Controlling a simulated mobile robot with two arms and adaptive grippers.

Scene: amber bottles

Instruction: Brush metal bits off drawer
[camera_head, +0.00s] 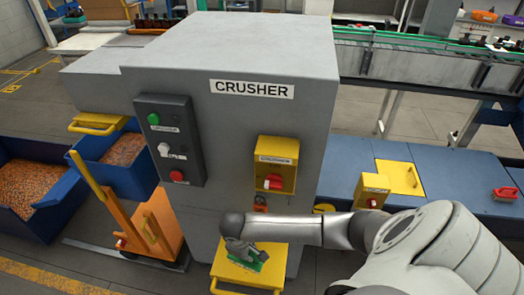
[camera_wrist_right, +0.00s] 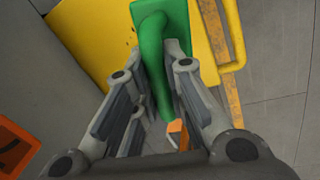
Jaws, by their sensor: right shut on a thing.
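My right gripper (camera_head: 243,249) is shut on a green brush (camera_head: 250,263), just above the pulled-out yellow drawer (camera_head: 232,274) low on the front of the grey crusher. In the right wrist view the gripper (camera_wrist_right: 164,85) holds the brush's green handle (camera_wrist_right: 150,60), with its wide head (camera_wrist_right: 160,14) over the yellow drawer surface (camera_wrist_right: 90,35). A few tiny dark specks show on the yellow beside the head; I cannot tell what they are. The bristles are hidden. My left gripper is in neither view.
The crusher (camera_head: 280,60) stands close, with a dark button panel (camera_head: 170,138) and a yellow switch box (camera_head: 275,165). Blue bins of orange-brown bits (camera_head: 35,185) and an orange cart (camera_head: 155,228) stand left. A red brush (camera_head: 505,193) lies on the blue surface at right.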

